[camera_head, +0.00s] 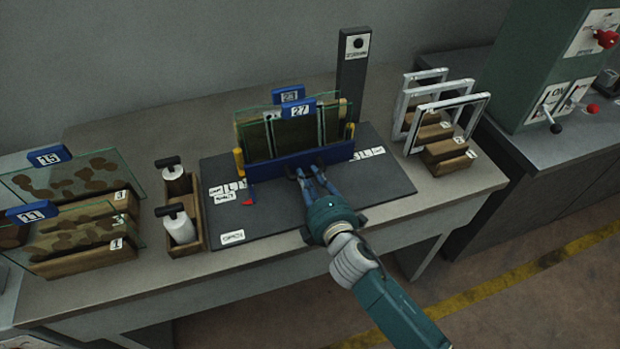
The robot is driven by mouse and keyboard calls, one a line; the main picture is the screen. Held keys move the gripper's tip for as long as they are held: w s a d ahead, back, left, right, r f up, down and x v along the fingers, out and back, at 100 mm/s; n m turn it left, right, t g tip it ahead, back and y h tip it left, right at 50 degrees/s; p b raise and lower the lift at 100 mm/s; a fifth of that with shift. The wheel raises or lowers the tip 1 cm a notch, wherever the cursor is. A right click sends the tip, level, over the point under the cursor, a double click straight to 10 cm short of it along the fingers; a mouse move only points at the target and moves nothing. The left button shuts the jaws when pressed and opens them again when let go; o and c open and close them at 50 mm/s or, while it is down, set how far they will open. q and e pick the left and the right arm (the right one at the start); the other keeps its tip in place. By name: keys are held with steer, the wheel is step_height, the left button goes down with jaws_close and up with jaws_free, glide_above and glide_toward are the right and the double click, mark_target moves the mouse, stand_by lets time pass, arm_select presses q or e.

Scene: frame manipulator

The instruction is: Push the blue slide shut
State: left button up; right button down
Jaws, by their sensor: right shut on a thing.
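The blue slide (275,168) is a long blue bar across the front foot of the upright glass plates in the middle of the table. A small dark handle seems to stick out from its front, right of centre. My right gripper (307,175) reaches in from the lower right, and its fingers are shut on the slide at that handle. The fingers partly hide the handle. Glass plates with blue number tags, one reading 27 (298,109), stand behind the slide. My left gripper is not in view.
The dark base board (385,190) carries white labels and a small red piece (248,202). A wooden caddy (188,247) with two handled tools stands left, beside patterned glass plates (75,178). White frames (448,103) stand right. A dark post (353,75) rises behind.

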mark_target(302, 161)
steer(key=x, duration=0.3)
steer(key=shift+w+a+r, duration=0.15)
steer(key=shift+w+r, duration=0.15)
steer(key=shift+w, duration=0.1)
steer(key=c, duration=1.9)
jaws_free()
steer(key=shift+r, duration=0.1)
steer(key=o, duration=0.4)
steer(key=shift+w, duration=0.2)
steer(key=shift+s, duration=0.2)
steer(key=v, duration=1.1)
steer(key=shift+s, duration=0.3)
